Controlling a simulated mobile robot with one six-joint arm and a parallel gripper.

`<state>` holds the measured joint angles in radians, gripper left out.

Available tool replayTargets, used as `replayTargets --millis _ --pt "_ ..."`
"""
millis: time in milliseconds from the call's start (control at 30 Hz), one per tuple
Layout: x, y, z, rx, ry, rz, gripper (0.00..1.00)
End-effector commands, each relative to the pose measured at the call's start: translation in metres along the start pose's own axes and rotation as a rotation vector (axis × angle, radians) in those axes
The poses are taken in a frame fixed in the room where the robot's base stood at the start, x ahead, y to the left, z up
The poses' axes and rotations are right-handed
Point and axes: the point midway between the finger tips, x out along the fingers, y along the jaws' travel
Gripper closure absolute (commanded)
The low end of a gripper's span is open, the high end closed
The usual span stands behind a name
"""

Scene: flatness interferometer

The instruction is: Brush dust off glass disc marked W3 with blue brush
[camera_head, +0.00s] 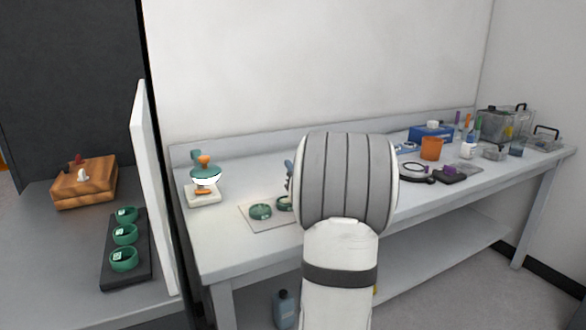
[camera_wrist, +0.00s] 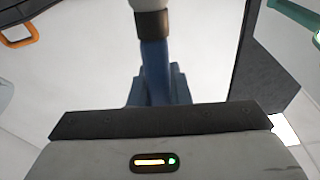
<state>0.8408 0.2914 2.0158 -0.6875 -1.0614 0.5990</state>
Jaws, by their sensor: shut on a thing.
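My gripper (camera_wrist: 158,88) is shut on the blue brush (camera_wrist: 154,62) in the wrist view. The brush has a blue handle, a brown band and a pale end at the top edge of the picture. In the head view my arm hides most of the gripper and the brush. Two green-ringed discs, one left (camera_head: 260,211) and one partly hidden by my arm (camera_head: 283,204), lie on a pale mat (camera_head: 250,222) on the bench. I cannot read which is W3.
A teal and orange instrument (camera_head: 205,172) stands on the bench left of the mat. A white upright panel (camera_head: 152,190) separates the left table, with its wooden box (camera_head: 85,184). An orange cup (camera_head: 431,149), a blue box and clear containers fill the bench's right side.

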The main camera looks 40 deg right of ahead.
Motion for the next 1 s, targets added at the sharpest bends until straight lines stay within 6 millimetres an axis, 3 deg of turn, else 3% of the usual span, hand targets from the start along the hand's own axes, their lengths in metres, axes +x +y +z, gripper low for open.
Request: replayTargets --millis 1000 --pt "0.001 0.0 -0.009 0.0 0.0 0.0 1.0"
